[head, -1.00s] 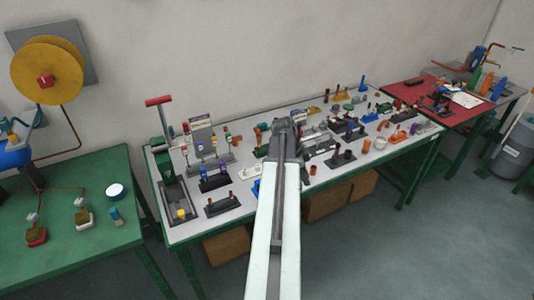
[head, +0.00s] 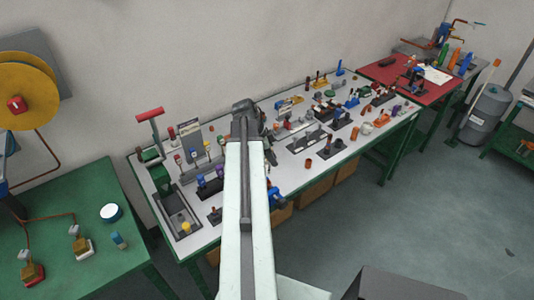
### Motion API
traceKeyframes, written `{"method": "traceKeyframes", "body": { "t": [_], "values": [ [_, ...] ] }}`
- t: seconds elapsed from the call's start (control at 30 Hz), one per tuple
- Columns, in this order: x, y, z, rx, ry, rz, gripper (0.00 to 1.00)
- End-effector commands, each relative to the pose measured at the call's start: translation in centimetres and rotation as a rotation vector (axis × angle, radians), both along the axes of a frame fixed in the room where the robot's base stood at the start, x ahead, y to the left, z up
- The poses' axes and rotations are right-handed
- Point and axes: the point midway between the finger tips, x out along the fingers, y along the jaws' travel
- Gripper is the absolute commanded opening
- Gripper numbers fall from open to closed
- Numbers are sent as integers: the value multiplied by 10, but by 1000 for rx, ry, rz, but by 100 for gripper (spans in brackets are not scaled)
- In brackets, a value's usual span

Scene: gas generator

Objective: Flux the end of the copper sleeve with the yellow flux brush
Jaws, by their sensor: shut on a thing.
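My gripper (head: 266,133) is at the far end of my white arm, over the middle of the white-topped bench (head: 330,160). My arm hides most of it. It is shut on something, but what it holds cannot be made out. I cannot pick out the yellow flux brush for certain. A small yellow piece (head: 185,227) is in a dark tray at the bench's front left. A small copper-coloured cylinder (head: 308,163) stands upright on the bench, right of my gripper and apart from it. I cannot tell whether it is the copper sleeve.
Many small fixtures and coloured parts crowd the bench. A red-handled tool (head: 149,114) stands tall at its left. A green table (head: 80,240) is at the left, and a red-topped table (head: 375,70) at the back right. Open floor (head: 430,220) lies at the right.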

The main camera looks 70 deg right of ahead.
Motion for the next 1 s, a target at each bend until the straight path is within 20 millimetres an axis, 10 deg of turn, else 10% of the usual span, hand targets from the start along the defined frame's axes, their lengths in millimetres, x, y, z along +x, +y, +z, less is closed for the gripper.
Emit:
{"method": "traceKeyframes", "body": {
  "t": [1.0],
  "values": [
    [-2,-1,-54,-1,0,-4,0]
  ]
}}
